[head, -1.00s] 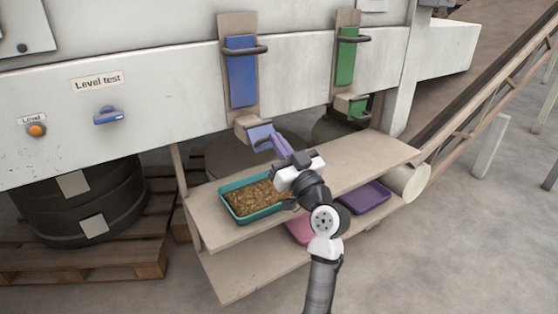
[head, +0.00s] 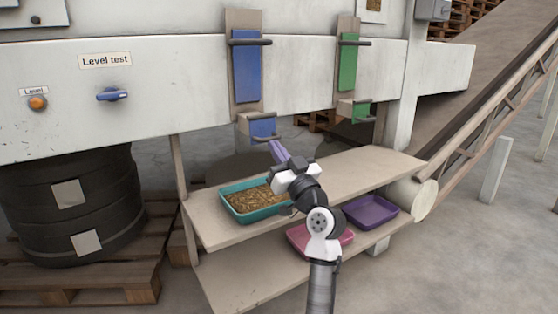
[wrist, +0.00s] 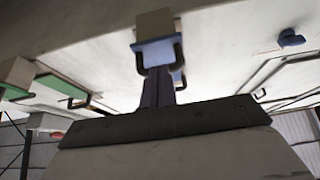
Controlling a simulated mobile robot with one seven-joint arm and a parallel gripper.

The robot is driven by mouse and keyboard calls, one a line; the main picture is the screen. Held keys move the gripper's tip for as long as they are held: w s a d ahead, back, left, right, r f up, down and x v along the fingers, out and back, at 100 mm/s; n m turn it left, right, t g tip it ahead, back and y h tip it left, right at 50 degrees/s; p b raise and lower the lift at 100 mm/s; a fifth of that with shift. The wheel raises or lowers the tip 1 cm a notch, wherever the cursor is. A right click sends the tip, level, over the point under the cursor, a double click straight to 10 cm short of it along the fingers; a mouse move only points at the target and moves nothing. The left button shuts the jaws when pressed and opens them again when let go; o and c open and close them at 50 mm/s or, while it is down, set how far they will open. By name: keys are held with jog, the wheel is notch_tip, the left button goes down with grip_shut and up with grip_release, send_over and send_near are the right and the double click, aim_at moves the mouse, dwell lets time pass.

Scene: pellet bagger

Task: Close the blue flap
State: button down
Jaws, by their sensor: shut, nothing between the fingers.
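The blue flap (head: 263,127) hangs on the front of a small beige outlet below the tall blue slide. My gripper (head: 276,148) has purple fingers, shut and empty, just below and in front of the flap. The fingers also show in the wrist view (wrist: 158,88), ending close under the flap. Contact cannot be told.
A teal tray of pellets (head: 255,199) stands on the upper shelf (head: 345,170) beside my wrist. Pink (head: 318,240) and purple (head: 371,211) trays lie on the lower shelf. The green flap (head: 361,111) and its handle are to the right.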

jog(key=shift+w+a+f+b, duration=0.15)
jog(key=shift+w+f+b, duration=0.1)
jog(key=shift+f+b, duration=0.1)
dwell(0.6)
